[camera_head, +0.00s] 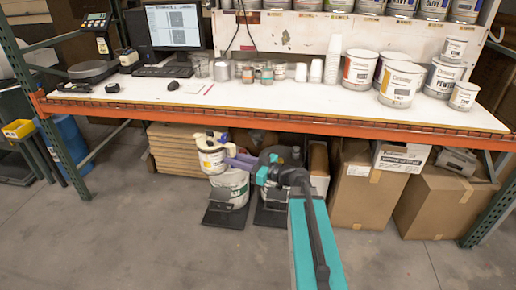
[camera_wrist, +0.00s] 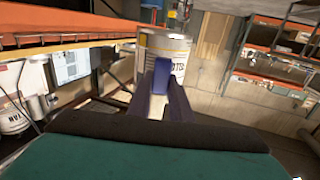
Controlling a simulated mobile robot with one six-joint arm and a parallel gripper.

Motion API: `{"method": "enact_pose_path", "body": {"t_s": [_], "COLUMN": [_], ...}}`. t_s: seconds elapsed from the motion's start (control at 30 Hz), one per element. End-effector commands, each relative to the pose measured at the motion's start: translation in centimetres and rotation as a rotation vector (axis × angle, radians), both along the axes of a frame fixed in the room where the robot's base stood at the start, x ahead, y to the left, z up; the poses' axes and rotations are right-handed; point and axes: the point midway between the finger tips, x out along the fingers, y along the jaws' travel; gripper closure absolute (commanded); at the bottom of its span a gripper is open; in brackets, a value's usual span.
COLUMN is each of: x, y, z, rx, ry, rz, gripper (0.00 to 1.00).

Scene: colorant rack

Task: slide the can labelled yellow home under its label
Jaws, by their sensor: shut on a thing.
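My gripper (camera_head: 230,158) is shut on a white can (camera_head: 210,152) with a yellow band on its label. It holds the can below the front edge of the workbench, in front of the space under it. In the wrist view the held can (camera_wrist: 166,45) stands beyond the purple fingers (camera_wrist: 162,85), which cover part of its label. Its name cannot be read for sure. The rack shelf (camera_head: 285,30) runs along the back of the bench, with a row of cans (camera_head: 405,8) cut off by the top of the head view. No slot labelled yellow can be made out.
The white workbench (camera_head: 290,98) has an orange front beam (camera_head: 300,122) above the held can. Loose cans (camera_head: 400,84) stand on its right; a monitor (camera_head: 172,27) and scale (camera_head: 93,70) on its left. Below are a white bucket (camera_head: 230,188) and cardboard boxes (camera_head: 360,190). Floor in front is clear.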

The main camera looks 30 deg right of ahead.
Motion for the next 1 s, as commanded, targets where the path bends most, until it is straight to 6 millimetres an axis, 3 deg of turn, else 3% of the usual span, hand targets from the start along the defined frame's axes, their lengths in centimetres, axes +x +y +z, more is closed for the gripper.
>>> {"method": "enact_pose_path", "body": {"t_s": [0.03, 0.2, 0.43, 0.6, 1.0], "x": [-0.4, -1.8, -3.7, -4.3, -4.3], "y": [1.8, 7.0, 11.9, 13.3, 13.4], "z": [-0.5, -2.0, -3.4, -3.7, -3.7], "rx": [0.005, 0.007, 0.011, 0.012, 0.012], "ry": [-0.003, -0.004, -0.006, -0.007, -0.007], "rz": [0.036, 0.153, 0.270, 0.305, 0.308], "gripper": [1.00, 1.00, 1.00, 1.00, 1.00]}}
